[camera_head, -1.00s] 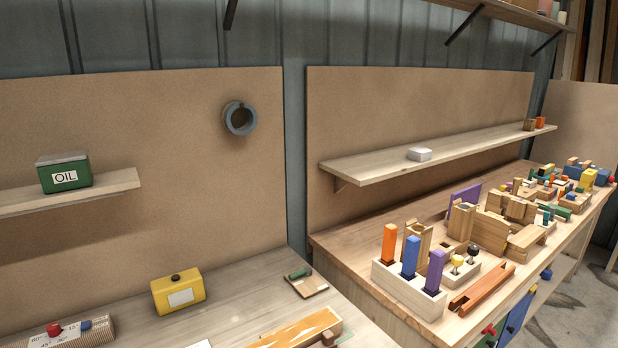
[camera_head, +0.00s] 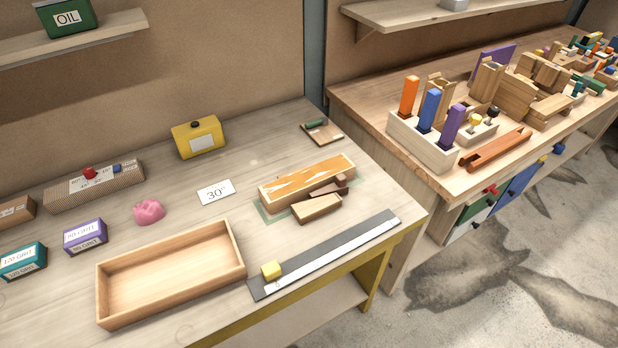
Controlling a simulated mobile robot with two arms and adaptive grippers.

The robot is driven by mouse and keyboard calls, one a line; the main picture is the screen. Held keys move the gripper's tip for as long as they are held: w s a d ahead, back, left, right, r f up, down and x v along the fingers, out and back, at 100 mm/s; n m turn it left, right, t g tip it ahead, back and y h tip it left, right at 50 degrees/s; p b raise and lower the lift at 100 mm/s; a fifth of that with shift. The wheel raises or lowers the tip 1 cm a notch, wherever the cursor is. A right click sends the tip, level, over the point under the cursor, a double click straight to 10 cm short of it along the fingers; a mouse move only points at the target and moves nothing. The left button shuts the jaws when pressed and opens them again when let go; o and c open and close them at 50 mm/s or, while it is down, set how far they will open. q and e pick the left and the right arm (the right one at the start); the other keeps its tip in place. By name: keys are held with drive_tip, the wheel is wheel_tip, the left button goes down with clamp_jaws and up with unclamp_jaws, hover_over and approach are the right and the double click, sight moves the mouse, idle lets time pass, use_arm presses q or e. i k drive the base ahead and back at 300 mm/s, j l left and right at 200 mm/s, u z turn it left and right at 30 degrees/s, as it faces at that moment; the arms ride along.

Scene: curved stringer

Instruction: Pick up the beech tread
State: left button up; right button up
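Neither of my grippers is in view. A small light-brown wooden piece (camera_head: 317,208) lies at the front of the near bench, and it may be the beech tread; I cannot tell for sure. A darker brown piece (camera_head: 329,187) lies just behind it. Both are against or very close to a long wooden block with an orange-and-white top (camera_head: 300,179), which sits on a greenish mat (camera_head: 268,212). An empty open wooden tray (camera_head: 240,240) stands to the left on the same bench.
A grey-and-white straight rule (camera_head: 345,247) with a yellow block (camera_head: 271,269) lies along the bench front. A "30°" card (camera_head: 215,191), pink lump (camera_head: 149,211), yellow box (camera_head: 199,138) and grit boxes (camera_head: 85,235) stand around. A second bench (camera_head: 365,97) at right is crowded.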

sight(277, 193)
drive_tip(key=k+j+u, duration=0.15)
drive_tip(key=j, duration=0.3)
drive_tip(key=k+j+u, duration=0.15)
drive_tip(key=j, duration=0.35)
drive_tip(key=k+j+u, duration=0.15)
drive_tip(key=j, duration=0.35)
drive_tip(key=k+j+u, duration=0.15)
drive_tip(key=j, duration=0.35)
drive_tip(key=i, duration=0.05)
